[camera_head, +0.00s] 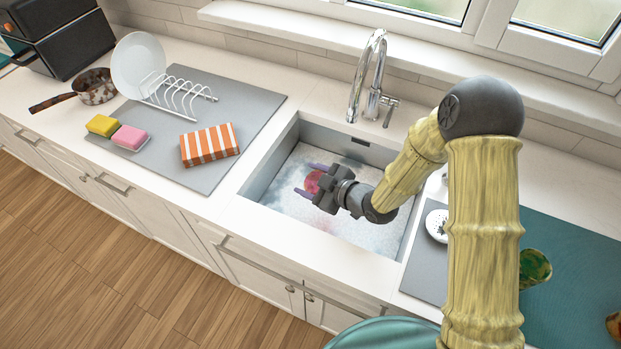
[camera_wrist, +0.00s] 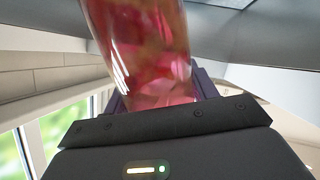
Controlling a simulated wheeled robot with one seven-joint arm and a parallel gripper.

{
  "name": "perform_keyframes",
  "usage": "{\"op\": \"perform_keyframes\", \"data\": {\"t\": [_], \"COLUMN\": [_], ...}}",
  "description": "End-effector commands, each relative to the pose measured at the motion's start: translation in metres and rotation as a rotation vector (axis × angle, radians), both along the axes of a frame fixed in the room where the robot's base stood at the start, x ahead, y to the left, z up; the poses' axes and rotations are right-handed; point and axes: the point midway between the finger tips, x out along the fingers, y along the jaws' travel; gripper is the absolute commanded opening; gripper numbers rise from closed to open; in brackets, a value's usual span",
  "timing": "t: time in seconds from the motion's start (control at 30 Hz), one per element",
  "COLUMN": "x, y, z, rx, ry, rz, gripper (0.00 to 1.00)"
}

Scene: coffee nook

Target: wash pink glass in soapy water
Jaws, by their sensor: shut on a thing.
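The pink glass (camera_head: 313,182) is between the fingers of my gripper (camera_head: 303,183) in the head view, over the left part of the sink. My gripper is shut on it. In the wrist view the glass (camera_wrist: 145,45) is large and see-through, rising from between the purple fingers, with its far end cut off by the picture's top edge. The sink (camera_head: 345,225) holds whitish, foamy water. My gripper is inside the sink's outline; I cannot tell whether the glass touches the water.
A chrome faucet (camera_head: 368,75) stands behind the sink. Left on a grey mat (camera_head: 210,180) are a plate rack (camera_head: 180,97), a white plate (camera_head: 138,66), sponges (camera_head: 130,136) and an orange striped cloth (camera_head: 209,145). Right are a white strainer-like dish (camera_head: 437,225) and a green cup (camera_head: 535,267).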

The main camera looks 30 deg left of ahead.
Motion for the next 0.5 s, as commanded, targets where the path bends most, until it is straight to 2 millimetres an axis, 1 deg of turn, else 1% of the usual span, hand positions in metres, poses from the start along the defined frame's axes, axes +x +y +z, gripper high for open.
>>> {"op": "perform_keyframes", "data": {"t": [0.03,0.5], "x": [0.0,0.0], "y": [0.0,0.0], "z": [-0.008,-0.046], "rx": [0.001,0.0], "ry": [0.0,0.001], "rz": [0.0,0.0], "gripper": [0.15,0.15]}}
